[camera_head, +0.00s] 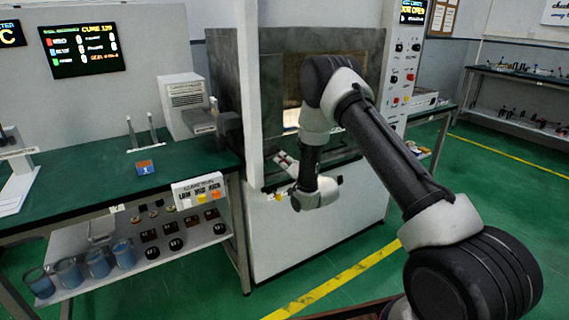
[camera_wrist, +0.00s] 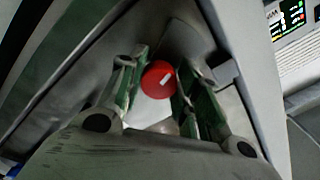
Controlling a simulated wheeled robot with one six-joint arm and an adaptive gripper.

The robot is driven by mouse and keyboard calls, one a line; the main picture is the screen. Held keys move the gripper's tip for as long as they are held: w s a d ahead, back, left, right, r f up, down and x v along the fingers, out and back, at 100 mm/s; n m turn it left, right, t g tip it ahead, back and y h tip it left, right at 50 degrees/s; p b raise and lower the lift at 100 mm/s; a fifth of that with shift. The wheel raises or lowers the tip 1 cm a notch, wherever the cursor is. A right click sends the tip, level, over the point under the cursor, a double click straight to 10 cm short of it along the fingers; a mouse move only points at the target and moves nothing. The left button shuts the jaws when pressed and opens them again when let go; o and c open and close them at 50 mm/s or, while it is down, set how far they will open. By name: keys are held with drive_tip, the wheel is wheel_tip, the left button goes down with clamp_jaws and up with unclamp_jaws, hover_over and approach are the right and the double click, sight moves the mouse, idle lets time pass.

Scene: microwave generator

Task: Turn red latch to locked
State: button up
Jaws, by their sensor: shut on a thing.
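The red latch (camera_wrist: 157,80) is a round red knob with a short white mark, seen in the wrist view. The mark is tilted, its upper end leaning right. My gripper (camera_wrist: 158,88) has one green-grey finger on each side of the knob and is shut on it. The knob sits close to a grey panel, and its back is hidden. In the head view, my arm hangs in front of the large grey generator cabinet (camera_head: 290,55).
The cabinet has a lit opening, partly behind my arm. A control column (camera_head: 400,75) with buttons and a display stands to its right. A green-topped bench (camera_head: 85,185) is at left, with a blue-orange block (camera_head: 144,167).

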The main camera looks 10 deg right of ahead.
drive_tip(key=shift+m, duration=4.6)
drive_tip(key=o, duration=1)
drive_tip(key=shift+r, duration=0.1)
drive_tip(key=shift+o, duration=0.2)
drive_tip(key=v, duration=1.2)
